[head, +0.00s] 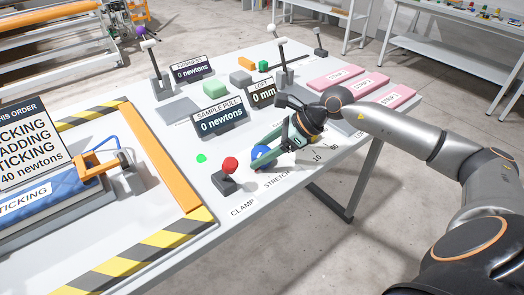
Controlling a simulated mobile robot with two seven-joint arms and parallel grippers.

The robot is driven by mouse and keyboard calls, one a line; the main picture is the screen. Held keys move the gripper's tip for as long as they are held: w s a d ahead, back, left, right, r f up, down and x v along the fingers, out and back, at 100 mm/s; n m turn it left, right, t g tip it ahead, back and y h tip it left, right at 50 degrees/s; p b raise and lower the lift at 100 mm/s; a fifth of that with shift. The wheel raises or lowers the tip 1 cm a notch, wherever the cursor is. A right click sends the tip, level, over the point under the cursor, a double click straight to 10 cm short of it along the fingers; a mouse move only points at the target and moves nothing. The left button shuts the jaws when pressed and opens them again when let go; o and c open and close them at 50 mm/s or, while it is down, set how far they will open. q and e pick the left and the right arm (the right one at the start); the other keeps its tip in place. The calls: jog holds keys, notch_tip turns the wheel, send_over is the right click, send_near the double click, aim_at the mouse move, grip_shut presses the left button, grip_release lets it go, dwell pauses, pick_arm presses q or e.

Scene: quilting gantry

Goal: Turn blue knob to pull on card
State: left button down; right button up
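Whether the fingers press on the knob is hidden. The order card (34,146) at the left reads ticking, padding, ticking, 40 newtons. The SAMPLE PULL display (218,117) reads 0 newtons. My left gripper is out of view.
Another display (262,92) reads 0 mm. Pink blocks (362,85) lie at the back right. An orange bar (160,155) and striped tape edge the left area.

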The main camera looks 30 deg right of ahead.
jog(key=c, duration=0.9)
